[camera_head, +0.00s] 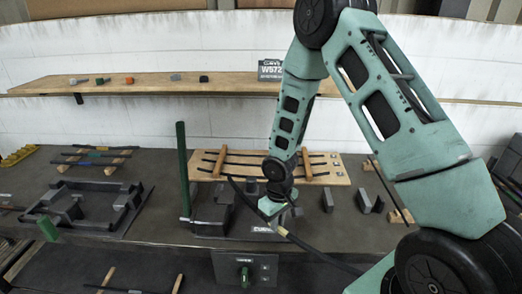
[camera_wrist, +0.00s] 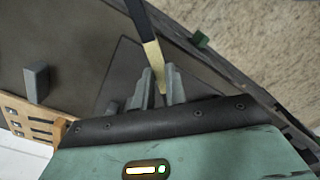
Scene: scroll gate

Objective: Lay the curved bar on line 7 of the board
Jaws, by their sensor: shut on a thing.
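The curved bar is black with a tan section. In the wrist view the bar (camera_wrist: 140,20) runs from the top edge down to its tan part between my fingers. My gripper (camera_wrist: 160,84) is shut on that tan part. In the head view my gripper (camera_head: 282,222) is in front of the board, above the bench, and the dark bar (camera_head: 315,255) reaches down to the right from it. The wooden board (camera_head: 333,175) lies behind my gripper, with several dark bars and two wooden crosspieces on it. My arm hides part of the board, and I cannot read line numbers.
A green post (camera_head: 183,165) stands left of the board. Grey blocks (camera_head: 370,200) stand to the right. A dark frame fixture (camera_head: 95,205) is on the left bench. A panel with a green knob (camera_head: 244,272) is at the front. A wooden shelf (camera_head: 150,85) runs along the wall.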

